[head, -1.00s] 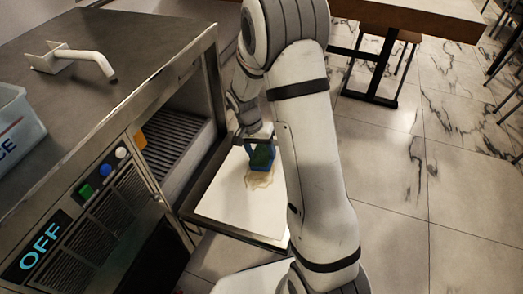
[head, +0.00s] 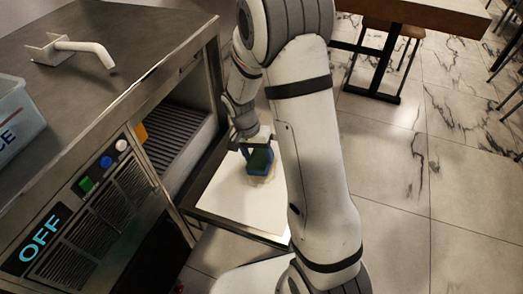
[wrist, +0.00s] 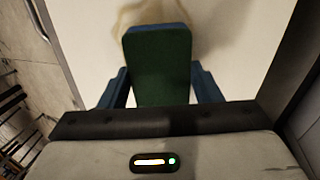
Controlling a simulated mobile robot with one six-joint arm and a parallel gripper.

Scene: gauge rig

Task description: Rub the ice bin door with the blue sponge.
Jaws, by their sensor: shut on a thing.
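The ice bin door (head: 225,195) is a white panel in a dark frame, swung open and lying out flat from the machine. A brownish stain (head: 266,178) shows on it beside the sponge; in the wrist view the stain (wrist: 207,22) curves past the sponge's far end. My gripper (head: 257,160) is shut on the blue sponge (head: 259,158), which has a green face, and is over the door. In the wrist view the sponge (wrist: 160,65) sits between the two blue fingers. I cannot tell whether its underside touches the door.
The steel ice machine has a dark slatted opening (head: 170,135), colored buttons and an "OFF" display (head: 45,240). A scoop-like white spout (head: 85,48) and a clear bin (head: 15,120) are on its top. A table (head: 420,15) stands beyond; marble floor at right is open.

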